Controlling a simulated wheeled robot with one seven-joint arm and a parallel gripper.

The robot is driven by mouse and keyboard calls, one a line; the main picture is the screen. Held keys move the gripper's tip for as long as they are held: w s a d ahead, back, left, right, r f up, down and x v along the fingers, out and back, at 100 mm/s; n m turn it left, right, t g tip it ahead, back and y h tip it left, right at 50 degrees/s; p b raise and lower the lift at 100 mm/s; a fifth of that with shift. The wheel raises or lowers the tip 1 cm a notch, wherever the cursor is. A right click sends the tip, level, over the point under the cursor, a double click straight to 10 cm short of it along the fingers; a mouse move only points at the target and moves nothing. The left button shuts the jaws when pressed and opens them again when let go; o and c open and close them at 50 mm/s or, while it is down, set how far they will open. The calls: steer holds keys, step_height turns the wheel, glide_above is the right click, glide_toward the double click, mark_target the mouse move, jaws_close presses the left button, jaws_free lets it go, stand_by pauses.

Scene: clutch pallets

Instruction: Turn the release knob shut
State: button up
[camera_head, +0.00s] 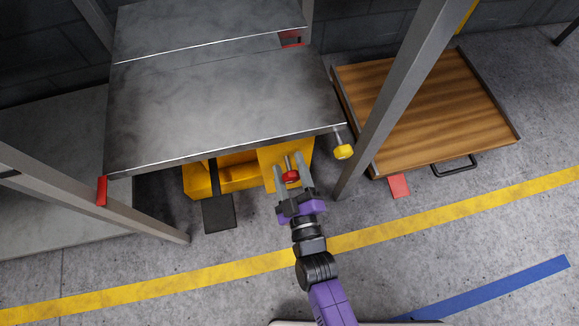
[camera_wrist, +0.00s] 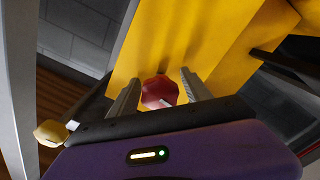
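A red faceted knob (camera_head: 291,176) sits on a short metal stem at the front of a yellow housing (camera_head: 276,152) under the grey metal platform. My gripper (camera_head: 290,163) points at the housing, with one finger on each side of the red knob. In the wrist view the red knob (camera_wrist: 159,91) lies between the two open fingers, with a gap showing on each side. A yellow knob (camera_head: 343,152) sits on a stem at the platform's right front corner; it also shows in the wrist view (camera_wrist: 50,132). I cannot tell from the frames which knob is the release knob.
The grey platform (camera_head: 215,110) overhangs the housing. A black pedal (camera_head: 219,214) sticks out to the left of my gripper. A grey post (camera_head: 398,95) stands to the right, with a wooden-topped pallet (camera_head: 430,100) beyond it. The floor in front is clear.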

jaws_close()
steer(key=shift+m, duration=0.3)
steer(key=m+p, duration=0.1)
steer(key=m, duration=0.2)
steer(key=shift+m, duration=0.3)
steer(key=m, duration=0.3)
steer(key=shift+m+p, duration=0.3)
steer(key=shift+p, duration=0.05)
steer(key=m, duration=0.4)
steer(key=shift+m, duration=2.1)
